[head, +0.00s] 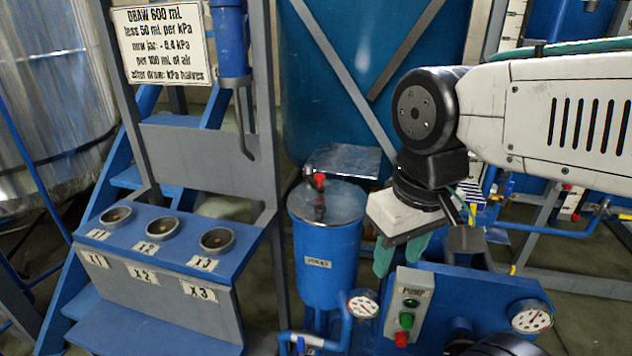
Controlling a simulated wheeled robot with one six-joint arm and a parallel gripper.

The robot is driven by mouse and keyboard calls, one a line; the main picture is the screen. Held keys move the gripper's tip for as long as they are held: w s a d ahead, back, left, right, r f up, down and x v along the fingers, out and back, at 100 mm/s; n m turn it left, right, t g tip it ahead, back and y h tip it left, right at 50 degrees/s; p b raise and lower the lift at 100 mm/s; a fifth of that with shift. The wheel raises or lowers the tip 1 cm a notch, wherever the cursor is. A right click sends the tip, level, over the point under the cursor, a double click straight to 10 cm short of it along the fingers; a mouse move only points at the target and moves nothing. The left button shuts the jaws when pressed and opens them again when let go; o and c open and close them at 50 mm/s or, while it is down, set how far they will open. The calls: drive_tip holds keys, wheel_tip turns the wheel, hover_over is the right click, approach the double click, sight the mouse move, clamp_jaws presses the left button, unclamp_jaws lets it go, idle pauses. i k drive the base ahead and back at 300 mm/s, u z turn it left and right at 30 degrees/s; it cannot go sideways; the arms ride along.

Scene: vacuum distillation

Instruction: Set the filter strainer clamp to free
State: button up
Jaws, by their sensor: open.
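A blue cylindrical vessel (325,262) with a flat metal lid (340,203) stands at the centre; it looks like the filter strainer. Its small front label is too blurred to read surely. A dark upright fitting with a red tip (318,182) stands on the lid and may be the clamp; its setting cannot be told. My gripper (400,255) is to the right of the vessel, with green fingers pointing down. It is open and I see nothing between the fingers. It appears apart from the lid and the red-tipped fitting.
A pump panel (409,300) with green and red buttons stands below my gripper. Gauges (363,303) (531,317) flank it. A blue console (170,240) with three round sockets, marked X1 to X3, is at left. A sign (160,45) hangs above; a large blue tank (340,80) stands behind.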

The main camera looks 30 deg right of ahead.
sight(316, 179)
drive_tip(key=k, duration=1.3)
drive_tip(key=u, duration=0.65)
drive_tip(key=i, duration=1.2)
drive_tip(key=z, duration=0.65)
drive_tip(key=i, duration=0.6)
drive_tip(key=z, duration=0.6)
